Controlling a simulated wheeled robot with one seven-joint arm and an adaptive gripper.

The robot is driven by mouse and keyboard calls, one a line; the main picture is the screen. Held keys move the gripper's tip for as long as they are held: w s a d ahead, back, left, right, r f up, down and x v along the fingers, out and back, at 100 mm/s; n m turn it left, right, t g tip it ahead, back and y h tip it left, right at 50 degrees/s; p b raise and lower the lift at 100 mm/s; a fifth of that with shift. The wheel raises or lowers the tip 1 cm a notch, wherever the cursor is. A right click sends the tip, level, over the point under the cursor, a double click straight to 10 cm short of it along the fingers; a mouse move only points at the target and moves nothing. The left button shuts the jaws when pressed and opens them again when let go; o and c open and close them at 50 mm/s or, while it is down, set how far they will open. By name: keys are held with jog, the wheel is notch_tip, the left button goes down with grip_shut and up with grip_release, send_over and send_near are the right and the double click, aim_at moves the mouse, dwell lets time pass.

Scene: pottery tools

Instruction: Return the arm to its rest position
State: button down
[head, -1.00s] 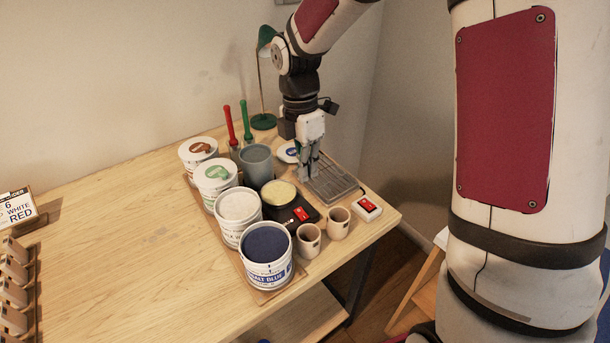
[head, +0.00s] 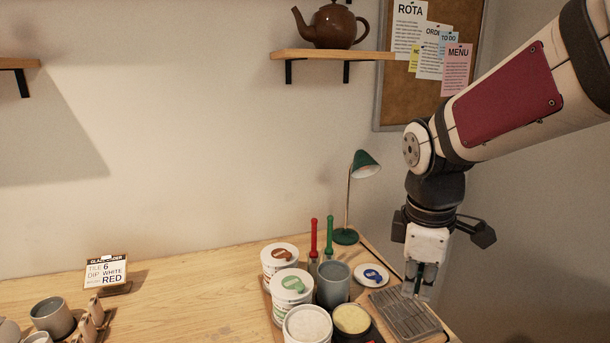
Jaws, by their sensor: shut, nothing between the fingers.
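My gripper (head: 417,292) points down at the right of the head view, its fingers shut with nothing between them. It hangs in front of the right end of the workbench, with its fingertips near the grey ribbed tray (head: 385,318) in the picture. The gap between fingertips and tray is hard to judge. My arm comes in from the upper right and bends down at the wrist.
Tubs with brown (head: 280,254) and green (head: 291,283) labels, a white-filled tub (head: 307,325), a grey cup (head: 333,284) and a green lamp (head: 345,236) crowd the bench's right end. A sign (head: 108,271) stands left. The bench middle (head: 190,300) is clear. A shelf (head: 330,55) holds a teapot (head: 329,25).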

jog(key=s+r+m+t+y, duration=0.1)
jog(key=s+r+m+t, duration=0.3)
jog(key=s+m, duration=0.9)
notch_tip(320, 180, up, 3)
jog(key=shift+s+d+f, duration=0.2)
jog(key=shift+s+d, duration=0.25)
jog(key=shift+s, duration=0.05)
